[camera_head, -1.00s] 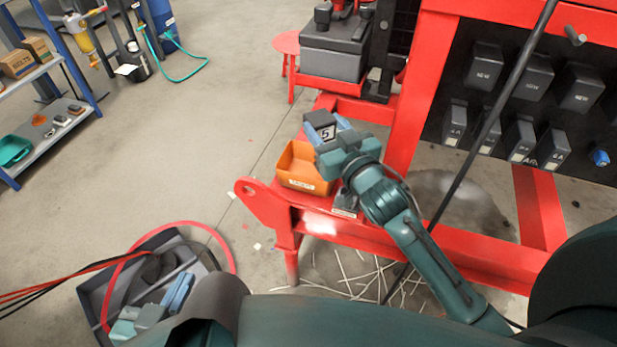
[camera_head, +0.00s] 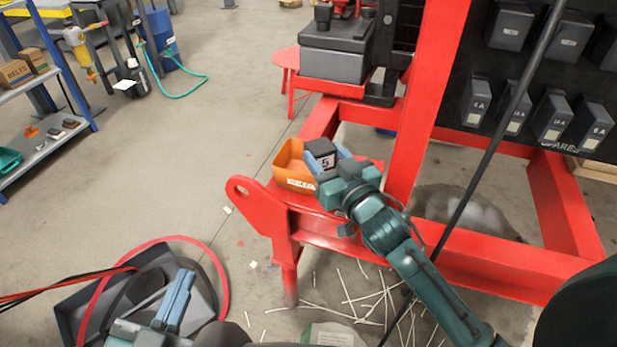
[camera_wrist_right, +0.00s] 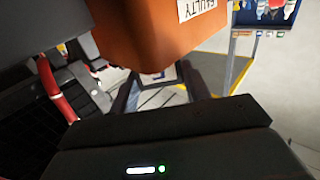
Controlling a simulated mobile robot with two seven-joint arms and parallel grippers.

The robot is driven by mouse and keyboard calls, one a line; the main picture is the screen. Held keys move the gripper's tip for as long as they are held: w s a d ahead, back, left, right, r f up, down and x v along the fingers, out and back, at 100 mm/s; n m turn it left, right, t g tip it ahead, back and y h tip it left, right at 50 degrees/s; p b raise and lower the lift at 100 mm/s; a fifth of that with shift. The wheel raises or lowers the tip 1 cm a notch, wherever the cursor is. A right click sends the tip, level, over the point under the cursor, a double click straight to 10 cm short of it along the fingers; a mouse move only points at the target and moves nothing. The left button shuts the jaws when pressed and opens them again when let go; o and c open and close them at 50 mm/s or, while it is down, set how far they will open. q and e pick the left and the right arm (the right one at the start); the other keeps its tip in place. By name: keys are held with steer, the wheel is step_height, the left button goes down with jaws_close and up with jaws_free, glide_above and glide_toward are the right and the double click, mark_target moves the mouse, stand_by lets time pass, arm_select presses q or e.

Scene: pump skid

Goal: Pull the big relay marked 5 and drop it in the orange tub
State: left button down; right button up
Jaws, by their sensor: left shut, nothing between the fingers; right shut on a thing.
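The dark relay marked 5 (camera_head: 326,163) is held between the blue fingers of my right gripper (camera_head: 324,153), which is shut on it. The orange tub (camera_head: 291,181) stands on the red skid frame, just left of the relay in the head view. The relay overlaps the tub's right side in the picture; I cannot tell its height over the rim. In the right wrist view the tub (camera_wrist_right: 150,35) fills the top middle, with a label reading FAULTY.
A black panel (camera_head: 455,90) at the right carries several spare relays. A dark slanting pole (camera_head: 470,190) crosses in front of the skid. Pale sticks lie on the floor below.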

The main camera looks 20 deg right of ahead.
arm_select(q)
steer(key=shift+d, duration=0.1)
arm_select(e)
steer(key=shift+f, duration=0.1)
steer(key=o, duration=1.1)
arm_select(q)
steer(key=shift+r, duration=0.1)
arm_select(e)
step_height(320, 180, up, 2)
steer(key=shift+r+p, duration=0.25)
steer(key=shift+p, duration=0.45)
arm_select(q)
steer(key=a+g+y+p, duration=0.1)
steer(key=n+g+y+p, duration=0.1)
steer(key=p, duration=0.1)
steer(key=shift+w+a+f+n, duration=0.1)
steer(key=shift+a+f+n, duration=0.1)
steer(key=shift+a+n, duration=0.15)
arm_select(e)
step_height(320, 180, up, 8)
steer(key=shift+f, duration=0.25)
